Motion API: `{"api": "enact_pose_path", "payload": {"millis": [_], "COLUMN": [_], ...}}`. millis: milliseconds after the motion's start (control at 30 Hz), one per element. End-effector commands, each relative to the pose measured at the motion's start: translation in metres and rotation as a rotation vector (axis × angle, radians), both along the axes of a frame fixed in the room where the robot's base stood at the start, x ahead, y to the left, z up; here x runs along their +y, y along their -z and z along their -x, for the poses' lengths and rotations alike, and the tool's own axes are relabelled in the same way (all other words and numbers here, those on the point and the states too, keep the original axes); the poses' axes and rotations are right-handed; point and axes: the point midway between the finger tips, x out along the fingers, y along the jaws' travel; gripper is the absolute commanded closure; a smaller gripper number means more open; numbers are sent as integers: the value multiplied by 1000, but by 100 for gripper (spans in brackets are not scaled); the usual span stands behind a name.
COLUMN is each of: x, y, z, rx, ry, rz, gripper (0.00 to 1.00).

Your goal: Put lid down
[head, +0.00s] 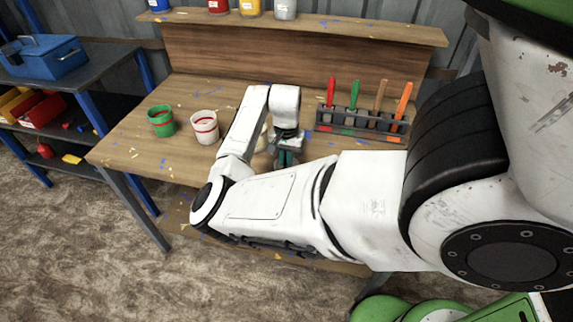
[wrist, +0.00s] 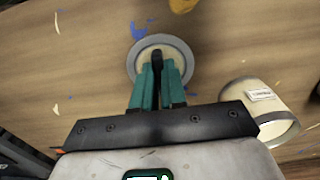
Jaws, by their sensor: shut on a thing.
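The round lid (wrist: 135,63) is pale with a grey rim. It shows in the wrist view just beyond my gripper's teal fingers. My gripper (wrist: 160,72) is shut on a dark upright piece at the lid's middle, which looks like its knob. The wrist view does not show clearly whether the lid touches the wooden table. In the head view my gripper (head: 287,157) is over the table's front part, and my arm hides the lid. A cream can (wrist: 258,100) with a white label is right of my gripper in the wrist view.
A green pot (head: 161,121) and a white pot (head: 204,127) with a red band stand left on the table (head: 130,150). A rack (head: 350,120) of several colored-handled tools stands at the right. Paint containers line the shelf (head: 330,27) behind.

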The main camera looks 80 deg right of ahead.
Motion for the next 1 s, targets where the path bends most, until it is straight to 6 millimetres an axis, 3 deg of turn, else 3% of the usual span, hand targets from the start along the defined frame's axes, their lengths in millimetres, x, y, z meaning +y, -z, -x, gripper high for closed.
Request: {"api": "enact_pose_path", "payload": {"millis": [200,600,633,800,900,1000], "x": [1,1,1,1,1,1], "y": [26,33,33,32,32,32], "z": [0,1,1,1,1,1], "rx": [0,1,0,0,0,0], "ry": [0,0,0,0,0,0], "rz": [-3,0,0,0,0,0], "gripper": [100,100,88,71,63,63]}}
